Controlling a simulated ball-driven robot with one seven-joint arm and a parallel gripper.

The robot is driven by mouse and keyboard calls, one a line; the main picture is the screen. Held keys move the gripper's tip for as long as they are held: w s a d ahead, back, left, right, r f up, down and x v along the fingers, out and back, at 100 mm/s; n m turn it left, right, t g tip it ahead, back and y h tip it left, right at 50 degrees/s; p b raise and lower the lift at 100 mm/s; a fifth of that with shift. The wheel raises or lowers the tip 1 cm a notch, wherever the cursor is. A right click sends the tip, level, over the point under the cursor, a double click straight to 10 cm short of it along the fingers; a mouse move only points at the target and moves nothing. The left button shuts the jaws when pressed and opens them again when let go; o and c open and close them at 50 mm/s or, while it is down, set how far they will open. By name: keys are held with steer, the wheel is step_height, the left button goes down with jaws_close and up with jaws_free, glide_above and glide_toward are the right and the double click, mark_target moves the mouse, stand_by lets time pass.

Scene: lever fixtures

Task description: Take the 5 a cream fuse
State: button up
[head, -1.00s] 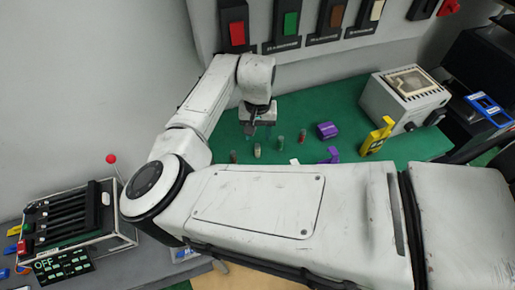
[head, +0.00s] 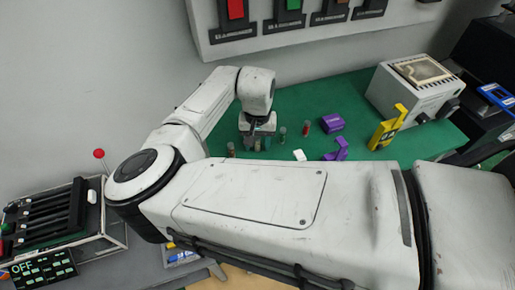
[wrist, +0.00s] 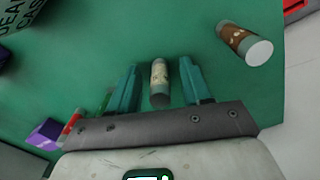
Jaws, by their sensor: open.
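The cream fuse (wrist: 159,76), a small cylinder with a cream label and grey-green ends, stands between my gripper's two teal fingers in the wrist view. A gap shows on each side of it, so neither finger appears to touch it. My gripper (wrist: 158,86) is open and pointed down. In the head view my gripper (head: 258,133) is low over the green bench top, and the cream fuse (head: 257,145) is partly hidden by it.
Purple pieces (head: 333,122), a yellow piece (head: 388,127) and a grey instrument box (head: 415,90) stand further right on the green bench (head: 340,88).

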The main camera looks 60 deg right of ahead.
steer(key=shift+f, duration=0.25)
steer(key=shift+c, duration=0.2)
jaws_close()
